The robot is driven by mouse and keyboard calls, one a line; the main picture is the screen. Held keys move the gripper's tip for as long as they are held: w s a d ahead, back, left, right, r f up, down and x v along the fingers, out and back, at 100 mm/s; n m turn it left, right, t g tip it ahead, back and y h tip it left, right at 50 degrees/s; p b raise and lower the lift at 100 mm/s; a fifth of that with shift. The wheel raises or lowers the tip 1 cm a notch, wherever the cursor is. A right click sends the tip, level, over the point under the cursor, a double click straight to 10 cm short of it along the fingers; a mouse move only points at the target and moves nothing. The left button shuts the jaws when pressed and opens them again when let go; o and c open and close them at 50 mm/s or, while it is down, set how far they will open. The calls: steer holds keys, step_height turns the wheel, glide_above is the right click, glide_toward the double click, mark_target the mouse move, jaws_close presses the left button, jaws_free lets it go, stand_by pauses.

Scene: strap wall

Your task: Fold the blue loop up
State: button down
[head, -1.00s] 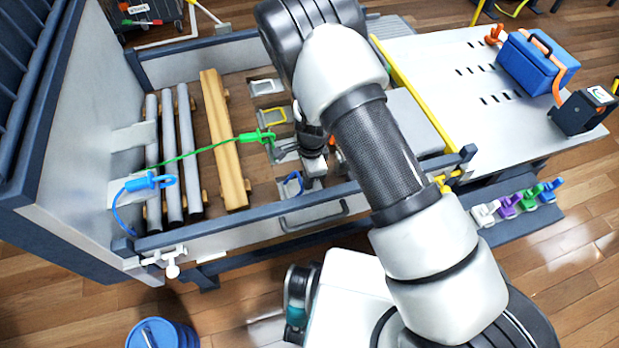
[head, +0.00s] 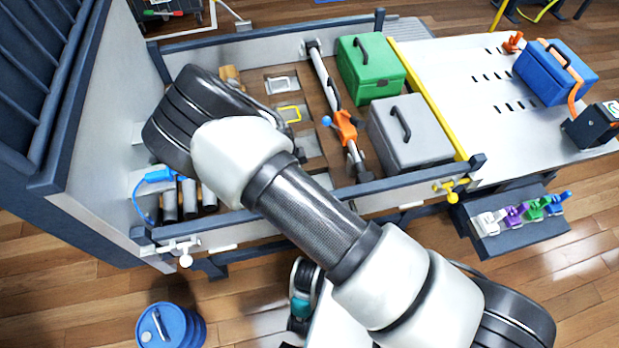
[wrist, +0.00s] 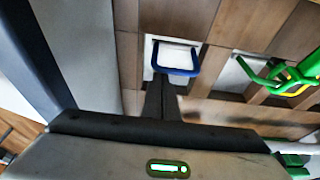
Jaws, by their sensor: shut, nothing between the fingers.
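The blue loop (wrist: 178,72) is a small U-shaped bar over a white plate (wrist: 176,53) set in the wooden floor, in the upper middle of the wrist view. I cannot tell whether it lies flat or is partly raised. In the head view my arm hides it. My gripper (wrist: 160,80) is shut and empty, its dark fingertips just beside the loop's lower left corner. I cannot tell whether they touch it. The fingertips are hidden in the head view.
A green hook (wrist: 290,78) shows at the right of the wrist view. An orange ratchet bar (head: 346,130), green box (head: 370,72) and grey box (head: 412,135) stand right of my arm. Dark rails (head: 340,195) edge the bed. A blue hook (head: 160,175) hangs on the left wall.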

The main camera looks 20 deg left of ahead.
steer(key=shift+s+a, duration=0.4)
steer(key=shift+a, duration=0.3)
steer(key=shift+s+a, duration=0.1)
steer(key=shift+a, duration=0.15)
steer(key=shift+r, duration=0.1)
steer(key=shift+w+d, duration=0.25)
step_height(320, 180, up, 9)
steer(key=shift+s+a+r+p, duration=0.15)
steer(key=shift+s+a+p, duration=0.1)
steer(key=shift+s+p, duration=0.1)
